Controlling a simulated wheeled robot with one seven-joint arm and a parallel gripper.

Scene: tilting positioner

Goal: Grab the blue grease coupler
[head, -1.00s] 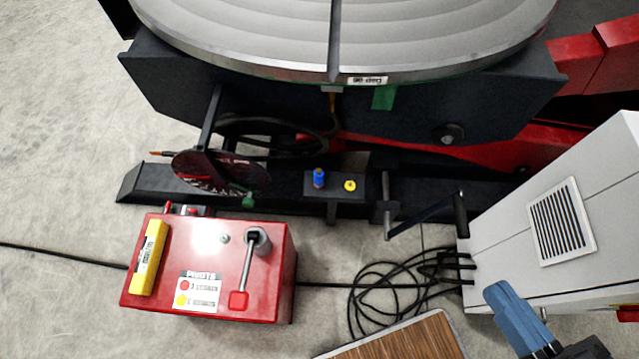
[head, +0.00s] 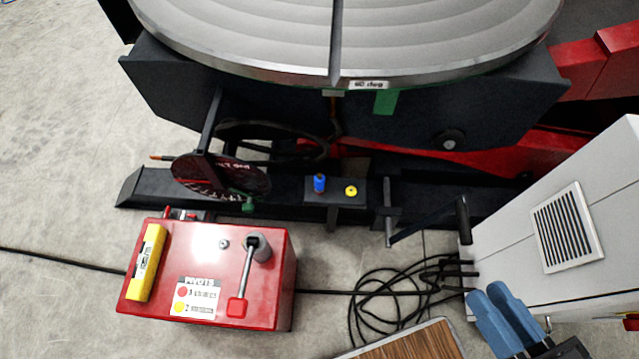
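The blue grease coupler (head: 319,183) is a small upright cylinder on a dark ledge (head: 336,198) of the positioner's base. A yellow round cap-like piece (head: 351,191) sits just to its right on the same ledge. My gripper (head: 486,292) shows at the bottom right, with two blue fingers side by side, pointing up and left. It is well right of and below the coupler in the picture, and nothing shows held. Whether the fingers are parted is unclear from this angle.
A red box (head: 210,255) with a lever stands front left. A black crank handle (head: 430,222) juts out right of the ledge. A grey vented cabinet (head: 510,235) stands at right. Cables (head: 385,300) and a wood-topped surface (head: 410,345) lie in front. The round table (head: 250,40) overhangs behind.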

